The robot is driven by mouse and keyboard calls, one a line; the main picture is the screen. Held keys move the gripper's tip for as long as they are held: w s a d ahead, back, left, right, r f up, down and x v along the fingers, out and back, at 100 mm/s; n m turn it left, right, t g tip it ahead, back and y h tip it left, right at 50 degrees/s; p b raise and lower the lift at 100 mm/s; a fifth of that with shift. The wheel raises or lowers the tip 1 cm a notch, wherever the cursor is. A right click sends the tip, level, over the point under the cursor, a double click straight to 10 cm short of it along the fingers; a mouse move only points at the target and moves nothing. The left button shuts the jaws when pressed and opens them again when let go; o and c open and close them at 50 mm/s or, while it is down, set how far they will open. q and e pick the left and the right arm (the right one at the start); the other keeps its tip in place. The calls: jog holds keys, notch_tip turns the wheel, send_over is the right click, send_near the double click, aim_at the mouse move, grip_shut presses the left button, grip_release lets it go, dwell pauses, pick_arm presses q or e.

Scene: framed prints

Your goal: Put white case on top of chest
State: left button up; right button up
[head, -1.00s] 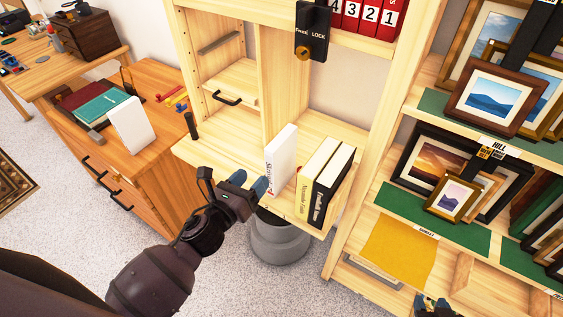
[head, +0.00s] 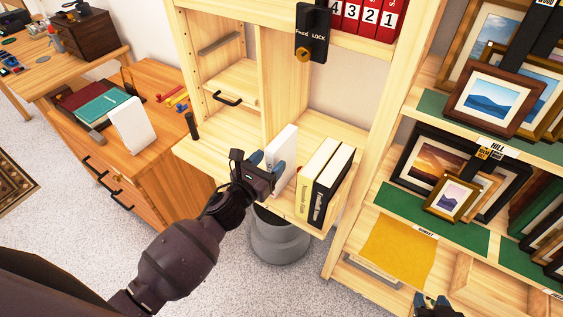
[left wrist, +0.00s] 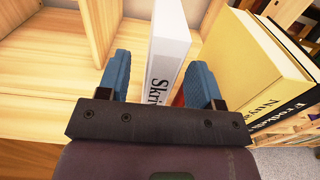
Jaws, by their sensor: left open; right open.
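A white upright case (head: 284,147) with dark lettering on its spine stands on the pale wooden shelf. In the left wrist view the white case (left wrist: 168,52) rises between the two blue fingertips. My left gripper (head: 267,163) is open, with one finger on each side of the case's near end; a gap shows on the left. My right gripper (head: 432,302) is open at the bottom edge, far from the case. A small dark brown chest (head: 92,36) with drawers stands on the desk at the back left. An orange-brown drawer chest (head: 125,180) stands nearer.
A cream book (head: 317,180) and a black book (head: 335,185) stand just right of the case. Another white upright item (head: 131,127), a teal book (head: 103,108) and pens occupy the drawer chest's top. A grey bin (head: 278,240) stands below the shelf. Framed prints (head: 497,95) fill the right shelves.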

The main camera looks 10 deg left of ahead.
pick_arm(q)
jog(key=shift+x, duration=2)
grip_shut()
